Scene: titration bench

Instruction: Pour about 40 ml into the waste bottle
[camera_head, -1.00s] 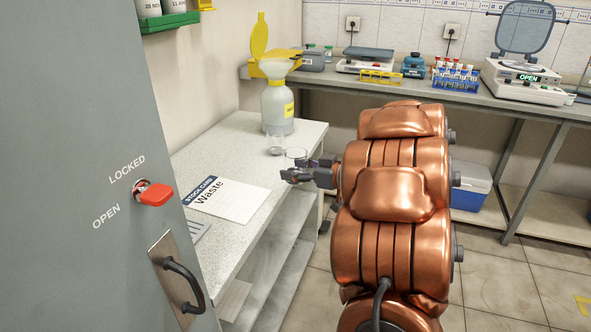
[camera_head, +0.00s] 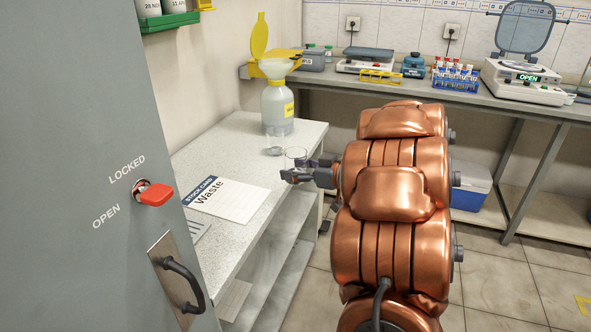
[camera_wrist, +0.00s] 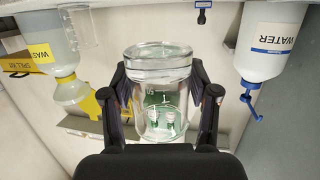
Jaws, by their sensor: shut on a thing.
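The waste bottle (camera_head: 277,100), whitish with a yellow label, funnel top and raised yellow lid, stands at the bench's far end. It shows at the left of the wrist view (camera_wrist: 64,50), which is upside down. My gripper (camera_head: 290,175) is shut on a clear glass beaker (camera_wrist: 158,85), held between both fingers (camera_wrist: 160,110) near the bench's right edge, in front of the bottle and apart from it. A clear band lies by the beaker's thick end; I cannot tell the liquid level. Another clear vessel (camera_head: 274,146) is on the bench by the bottle.
A "Waste" stock card (camera_head: 232,200) lies on the bench (camera_head: 215,150). A grey cabinet door (camera_head: 80,180) with a handle fills the left. A water wash bottle (camera_wrist: 270,45) shows in the wrist view. The back bench holds balances and tube racks (camera_head: 455,80).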

